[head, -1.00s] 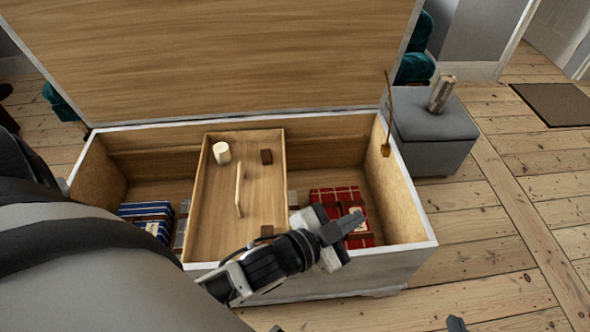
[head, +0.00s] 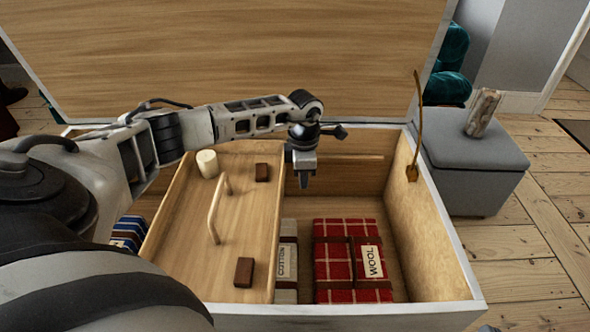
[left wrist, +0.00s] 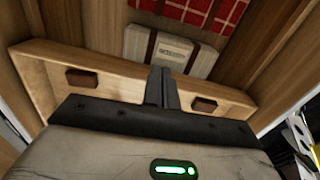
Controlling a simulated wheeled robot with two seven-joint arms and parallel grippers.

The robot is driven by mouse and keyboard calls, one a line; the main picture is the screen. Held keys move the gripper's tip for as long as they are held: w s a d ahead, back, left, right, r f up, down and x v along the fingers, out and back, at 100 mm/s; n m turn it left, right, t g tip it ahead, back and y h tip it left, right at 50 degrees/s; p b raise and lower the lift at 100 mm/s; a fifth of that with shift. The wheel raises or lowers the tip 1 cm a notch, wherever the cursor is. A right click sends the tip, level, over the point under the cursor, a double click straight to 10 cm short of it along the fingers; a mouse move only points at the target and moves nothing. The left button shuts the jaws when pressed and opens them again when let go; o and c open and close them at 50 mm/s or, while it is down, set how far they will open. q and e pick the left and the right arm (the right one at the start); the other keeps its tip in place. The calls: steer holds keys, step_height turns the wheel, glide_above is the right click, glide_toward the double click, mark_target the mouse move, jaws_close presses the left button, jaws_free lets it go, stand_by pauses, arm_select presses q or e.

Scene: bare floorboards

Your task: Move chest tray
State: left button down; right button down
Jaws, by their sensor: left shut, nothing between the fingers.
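The chest (head: 449,240) stands open, its lid (head: 230,60) raised behind. A wooden tray (head: 190,241) sits across the chest left of its middle, with an upright handle (head: 217,208) on it. My left gripper (head: 304,184) points down, shut and empty, beside the tray's right wall near its far end. In the left wrist view its closed fingers (left wrist: 162,88) show in front of the tray's side wall (left wrist: 120,62); contact cannot be told. My arm hides the tray's far left part. Only a dark tip at the head view's bottom right edge may be my right gripper.
A cream cylinder (head: 207,163) and brown blocks (head: 244,271) are on the tray. A red plaid "WOOL" bundle (head: 333,262) and a pale "COTTON" bundle (head: 287,285) lie right of it; a blue striped bundle (head: 128,232) lies left. A grey ottoman (head: 470,160) stands right.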

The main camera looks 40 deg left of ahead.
arm_select(q)
steer(key=s+a+f+b, duration=0.2)
steer(key=a+f+b, duration=0.1)
steer(key=f, duration=0.6)
steer(key=shift+s+a+f+b, duration=0.25)
steer(key=shift+s+f+b, duration=0.1)
steer(key=shift+b, duration=0.35)
arm_select(e)
steer(key=shift+a+r+m+t+y, duration=0.4)
steer(key=shift+a+r+m+y, duration=0.25)
steer(key=shift+y, duration=0.35)
